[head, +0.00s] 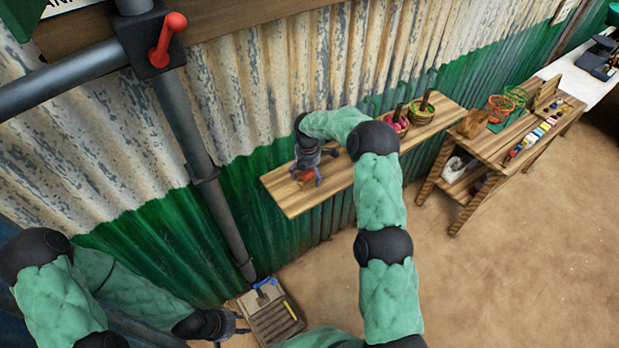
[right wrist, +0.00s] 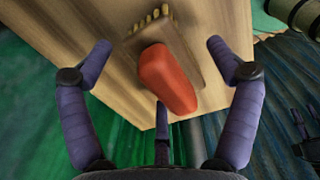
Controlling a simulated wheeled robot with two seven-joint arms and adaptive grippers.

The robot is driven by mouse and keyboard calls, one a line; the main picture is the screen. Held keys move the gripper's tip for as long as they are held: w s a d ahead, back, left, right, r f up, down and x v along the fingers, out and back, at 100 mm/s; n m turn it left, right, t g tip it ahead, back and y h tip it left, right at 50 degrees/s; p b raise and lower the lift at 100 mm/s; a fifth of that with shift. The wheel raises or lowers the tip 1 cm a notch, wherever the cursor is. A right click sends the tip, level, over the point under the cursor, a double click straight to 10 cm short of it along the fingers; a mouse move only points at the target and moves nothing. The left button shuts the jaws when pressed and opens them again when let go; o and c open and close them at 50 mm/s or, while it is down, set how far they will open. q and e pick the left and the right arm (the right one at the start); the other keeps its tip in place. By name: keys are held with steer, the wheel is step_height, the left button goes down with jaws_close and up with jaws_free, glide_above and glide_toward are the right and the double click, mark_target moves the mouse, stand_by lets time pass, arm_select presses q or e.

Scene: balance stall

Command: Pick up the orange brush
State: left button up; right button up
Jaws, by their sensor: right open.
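The orange brush (right wrist: 165,78) lies on the wooden shelf (right wrist: 85,25) in the right wrist view. It has an orange block on top of a brown wooden base with a row of tan bristles at the far edge. In the head view only a bit of the orange brush (head: 305,175) shows at the left end of the shelf, mostly covered by my gripper. My right gripper (right wrist: 158,48) is open, its purple fingers on either side of the brush and apart from it. It also shows in the head view (head: 306,178). My left gripper (head: 240,322) is low at the bottom left, its fingers partly visible.
Baskets (head: 421,112) stand further right on the shelf. A wooden table (head: 490,150) with baskets and small coloured items is beyond. A grey pipe (head: 200,160) with a red lever (head: 168,40) runs down the corrugated wall. A tray (head: 270,315) sits beside my left gripper.

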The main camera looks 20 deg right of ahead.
steer(key=shift+f, duration=0.4)
steer(key=c, duration=1.4)
steer(key=shift+o, duration=0.2)
